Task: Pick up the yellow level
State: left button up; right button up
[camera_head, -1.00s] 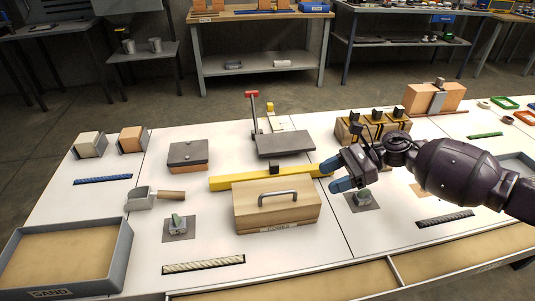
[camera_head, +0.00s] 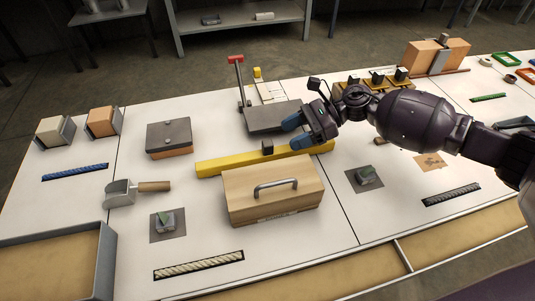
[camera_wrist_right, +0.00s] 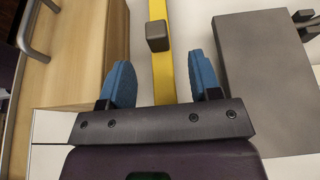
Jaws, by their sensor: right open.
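The yellow level (camera_head: 222,166) is a long yellow bar lying on the white table behind a wooden box with a grey handle (camera_head: 270,192). A dark block (camera_head: 267,147) sits at its middle. My right gripper (camera_head: 297,132) is open, with blue fingertips, above the right part of the level. In the right wrist view the level (camera_wrist_right: 162,75) runs between the two open fingers (camera_wrist_right: 161,85), with the dark block (camera_wrist_right: 157,36) ahead of them. I cannot tell how high the fingers are above it. My left gripper is not in view.
A grey plate press with a red handle (camera_head: 235,60) stands right behind the level. The wooden box is close in front. A scoop (camera_head: 122,193) and a grey-topped brick (camera_head: 169,137) lie to the left. A grey sand tray (camera_head: 103,265) is at the front left.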

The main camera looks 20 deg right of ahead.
aim_at(275, 150)
jog(key=shift+x, duration=2.6)
jog(key=shift+s+r, duration=0.1)
jog(key=shift+s, duration=0.05)
jog(key=shift+c, duration=0.3)
grip_shut()
